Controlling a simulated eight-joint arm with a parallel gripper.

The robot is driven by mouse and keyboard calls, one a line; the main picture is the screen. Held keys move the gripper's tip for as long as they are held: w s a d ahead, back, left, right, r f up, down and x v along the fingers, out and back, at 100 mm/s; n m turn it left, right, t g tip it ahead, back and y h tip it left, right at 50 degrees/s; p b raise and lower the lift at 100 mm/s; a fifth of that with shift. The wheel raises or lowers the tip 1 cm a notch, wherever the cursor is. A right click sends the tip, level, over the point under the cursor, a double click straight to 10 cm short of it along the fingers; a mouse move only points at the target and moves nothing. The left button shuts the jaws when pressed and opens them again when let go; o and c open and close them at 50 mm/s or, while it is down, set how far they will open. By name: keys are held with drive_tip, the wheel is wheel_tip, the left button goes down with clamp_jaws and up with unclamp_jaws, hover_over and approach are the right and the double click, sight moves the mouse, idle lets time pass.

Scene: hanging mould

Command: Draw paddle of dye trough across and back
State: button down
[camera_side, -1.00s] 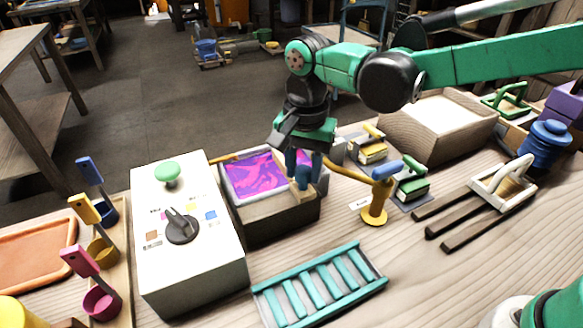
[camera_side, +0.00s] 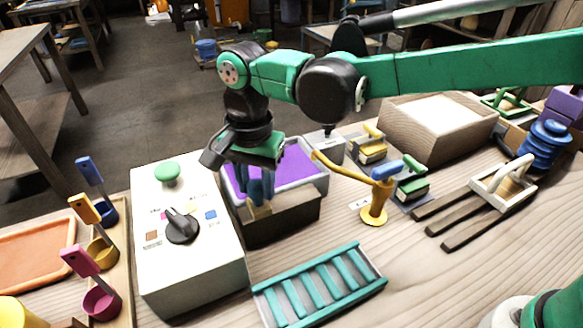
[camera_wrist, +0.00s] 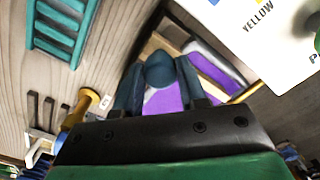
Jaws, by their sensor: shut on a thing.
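The dye trough (camera_side: 285,222) is a grey box holding purple dye (camera_side: 298,160). The dye right of the paddle looks an even purple. The dye left of the paddle is mostly hidden by my gripper, and the paddle's lower edge cannot be seen.
A white box with a dial (camera_side: 182,226) and green knob (camera_side: 170,171) stands close left of the trough. A yellow stand with an arm (camera_side: 374,204) stands at its right. A teal rack (camera_side: 320,284) lies in front. Ladles (camera_side: 84,212) stand far left.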

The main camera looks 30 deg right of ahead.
drive_tip(key=shift+a, duration=1.05)
drive_tip(key=shift+c, duration=2.4)
unclamp_jaws()
wheel_tip(320, 180, up, 6)
drive_tip(key=shift+f, duration=0.2)
